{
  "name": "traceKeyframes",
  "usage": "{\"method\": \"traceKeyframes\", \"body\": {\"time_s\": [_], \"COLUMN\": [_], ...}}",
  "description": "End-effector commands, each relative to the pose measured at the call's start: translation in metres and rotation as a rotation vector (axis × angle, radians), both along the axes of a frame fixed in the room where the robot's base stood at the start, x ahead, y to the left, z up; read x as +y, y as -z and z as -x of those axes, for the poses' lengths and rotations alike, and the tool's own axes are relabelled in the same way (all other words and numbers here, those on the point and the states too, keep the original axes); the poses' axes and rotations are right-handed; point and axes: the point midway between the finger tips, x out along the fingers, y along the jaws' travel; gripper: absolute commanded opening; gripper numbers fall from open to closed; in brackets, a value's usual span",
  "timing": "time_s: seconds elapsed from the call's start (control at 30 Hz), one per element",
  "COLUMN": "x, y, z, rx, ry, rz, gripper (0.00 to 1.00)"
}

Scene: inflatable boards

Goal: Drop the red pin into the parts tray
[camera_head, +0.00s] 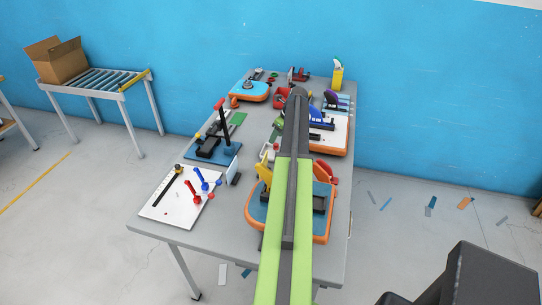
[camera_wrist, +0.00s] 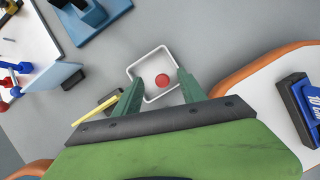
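The parts tray is a small white square tray (camera_wrist: 135,71), straight ahead of my gripper in the wrist view. The red pin shows as a round red end (camera_wrist: 162,80) inside the tray's outline, towards its near right side. I cannot tell whether it touches the tray floor. My gripper (camera_wrist: 159,77) has its two green fingers apart, one on each side of the red pin, with gaps between. The fingertips overlap the tray's near edge in the picture. In the head view my arm hides the gripper.
A white board with red and blue levers (camera_head: 168,207) lies at the table's front left. A blue board with a dark press (camera_head: 212,152) stands behind it. An orange-edged board (camera_head: 256,215) is under my arm. Bare grey table (camera_wrist: 215,35) lies beyond the tray.

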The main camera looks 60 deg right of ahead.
Motion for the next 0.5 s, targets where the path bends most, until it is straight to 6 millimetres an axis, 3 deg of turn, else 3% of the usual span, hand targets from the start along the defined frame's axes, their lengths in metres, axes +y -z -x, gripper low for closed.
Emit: {"method": "traceKeyframes", "body": {"time_s": [0.27, 0.5], "x": [0.0, 0.001], "y": [-0.004, -0.037], "z": [0.001, 0.012], "rx": [0.0, 0.0], "ry": [0.0, 0.0], "rz": [0.0, 0.0], "gripper": [0.48, 0.48]}}
